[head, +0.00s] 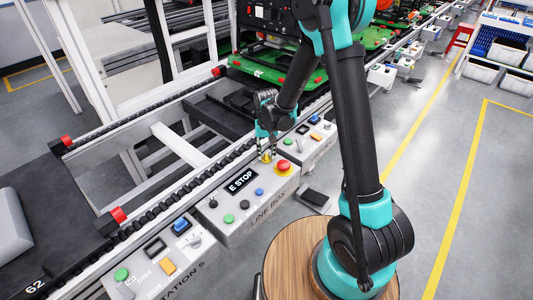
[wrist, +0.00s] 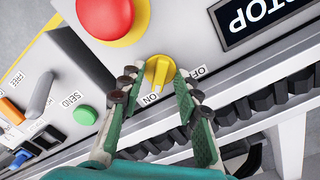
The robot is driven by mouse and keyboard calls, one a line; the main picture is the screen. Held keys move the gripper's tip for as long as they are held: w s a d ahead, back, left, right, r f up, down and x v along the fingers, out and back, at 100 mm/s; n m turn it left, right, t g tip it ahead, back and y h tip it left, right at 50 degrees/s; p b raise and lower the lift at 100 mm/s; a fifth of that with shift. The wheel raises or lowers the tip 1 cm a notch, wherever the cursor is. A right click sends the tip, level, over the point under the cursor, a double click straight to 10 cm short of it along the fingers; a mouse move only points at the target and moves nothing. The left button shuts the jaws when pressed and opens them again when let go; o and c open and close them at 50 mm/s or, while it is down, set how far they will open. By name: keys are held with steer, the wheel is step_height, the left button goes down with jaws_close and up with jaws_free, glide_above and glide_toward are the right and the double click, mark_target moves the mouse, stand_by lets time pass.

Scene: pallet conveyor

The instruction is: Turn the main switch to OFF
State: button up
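The main switch is a yellow rotary knob (wrist: 158,71) on the line box (head: 232,209), with ON printed below it and OFF to its right in the wrist view. Its raised grip bar lies roughly along the line toward ON. In the head view the knob (head: 266,157) is partly hidden under my gripper (head: 266,146). My gripper (wrist: 157,84) has its fingers apart, one on each side of the knob, with gaps visible between fingers and knob. I cannot tell how far above the panel the fingertips are.
A red emergency stop button (wrist: 104,18) on a yellow base sits close beside the knob. An E STOP display (head: 241,181) is on the same box. A neighbouring panel (wrist: 38,110) has a lever and buttons. The conveyor rail (head: 150,206) runs behind the boxes.

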jaws_close()
steer(key=shift+n, duration=0.3)
steer(key=n, duration=0.3)
steer(key=shift+n, duration=0.3)
steer(key=n, duration=1.3)
steer(key=shift+n, duration=0.3)
stand_by(0.4)
